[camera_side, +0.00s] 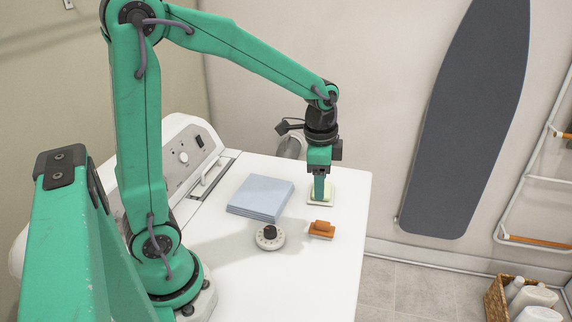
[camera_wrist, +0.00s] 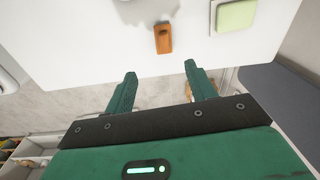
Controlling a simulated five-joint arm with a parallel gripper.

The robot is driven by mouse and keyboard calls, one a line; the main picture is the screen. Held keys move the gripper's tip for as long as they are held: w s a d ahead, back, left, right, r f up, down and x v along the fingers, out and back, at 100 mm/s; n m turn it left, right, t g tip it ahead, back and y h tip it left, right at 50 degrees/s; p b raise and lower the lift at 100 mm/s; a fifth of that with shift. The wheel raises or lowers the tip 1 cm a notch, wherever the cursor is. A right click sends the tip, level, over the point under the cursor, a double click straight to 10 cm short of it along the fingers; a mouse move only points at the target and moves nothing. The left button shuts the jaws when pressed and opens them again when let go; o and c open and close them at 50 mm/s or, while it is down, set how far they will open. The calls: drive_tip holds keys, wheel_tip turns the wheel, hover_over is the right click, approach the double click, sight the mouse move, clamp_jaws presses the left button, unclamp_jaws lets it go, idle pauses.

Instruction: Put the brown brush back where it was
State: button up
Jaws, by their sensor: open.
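The brown brush (camera_side: 321,228) lies on the white top, near its right edge, with a raised grip on its upper side. In the wrist view the brush (camera_wrist: 163,38) lies ahead of my fingertips, roughly in line with the gap between them. My gripper (camera_side: 319,197) points down in the side view, in front of or above the green sponge; I cannot tell whether it touches it. In the wrist view my gripper (camera_wrist: 160,68) is open, with nothing between its fingers.
A pale green sponge (camera_side: 328,189) sits on a small light dish. Folded blue towels (camera_side: 261,197) and a round grey timer-like dial (camera_side: 270,237) are on the white top (camera_side: 315,275). The washer's control panel (camera_side: 190,155) rises at left. The front of the white top is clear.

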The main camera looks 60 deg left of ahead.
drive_tip(key=s+d+r+n+t, duration=0.1)
drive_tip(key=s+r+n+t, duration=0.1)
drive_tip(key=s, duration=0.5)
drive_tip(key=s+d+r+n+t, duration=0.1)
drive_tip(key=s+r+n+t, duration=0.1)
drive_tip(key=s+r+n, duration=0.3)
drive_tip(key=shift+s+r+n+t, duration=0.3)
drive_tip(key=shift+s+r+t, duration=0.1)
drive_tip(key=shift+s+r, duration=0.55)
drive_tip(key=shift+w+a+f, duration=0.1)
drive_tip(key=shift+f, duration=0.05)
drive_tip(key=shift+c, duration=0.5)
